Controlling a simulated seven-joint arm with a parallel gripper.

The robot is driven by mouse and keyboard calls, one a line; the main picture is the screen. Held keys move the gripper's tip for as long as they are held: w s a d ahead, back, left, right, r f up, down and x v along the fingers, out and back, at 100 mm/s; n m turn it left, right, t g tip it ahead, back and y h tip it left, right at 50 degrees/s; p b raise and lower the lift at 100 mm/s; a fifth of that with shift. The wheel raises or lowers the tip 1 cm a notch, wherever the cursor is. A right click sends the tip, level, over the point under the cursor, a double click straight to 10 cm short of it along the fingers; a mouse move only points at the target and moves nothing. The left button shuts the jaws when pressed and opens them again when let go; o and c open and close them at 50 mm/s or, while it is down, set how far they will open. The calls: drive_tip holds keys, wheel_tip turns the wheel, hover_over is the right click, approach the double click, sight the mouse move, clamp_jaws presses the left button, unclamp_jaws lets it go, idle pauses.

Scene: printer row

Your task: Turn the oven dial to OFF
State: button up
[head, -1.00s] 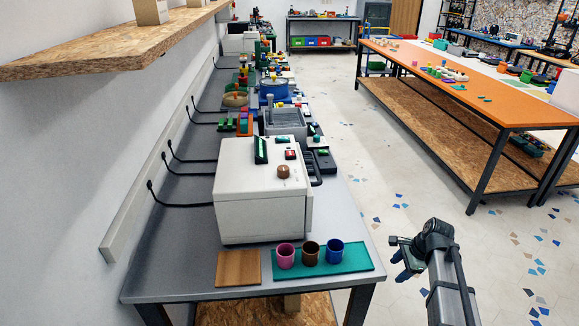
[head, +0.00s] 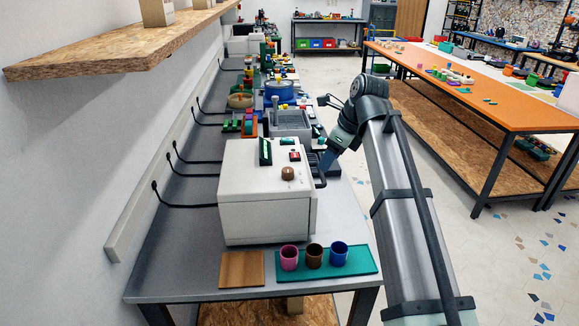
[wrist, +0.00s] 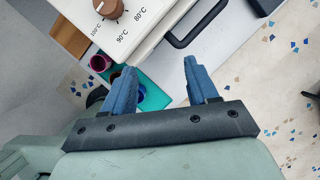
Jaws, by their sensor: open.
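The oven (head: 258,192) is a white box on the grey bench. Its brown round dial (head: 288,173) sits on the top near the right edge. In the wrist view the dial (wrist: 108,8) is at the top left, partly cut off, with printed marks 80°C, 90°C and 100°C beside it. An OFF mark is not visible. My gripper (wrist: 159,80) is open, its two blue fingers apart with nothing between them. In the head view my gripper (head: 325,172) is beside the oven's right side, near the black handle (wrist: 190,25), apart from the dial.
A teal mat (head: 362,262) with pink, brown and blue cups and a wooden board (head: 241,269) lie in front of the oven. Other machines stand behind it. A low shelf (head: 110,50) overhangs at left. The floor at right is clear up to the orange table (head: 490,100).

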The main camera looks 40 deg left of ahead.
drive_tip(key=m, duration=0.2)
approach(288, 169)
drive_tip(key=x, duration=0.8)
drive_tip(key=shift+s+f, duration=0.1)
drive_tip(key=shift+f, duration=0.2)
drive_tip(key=c, duration=1)
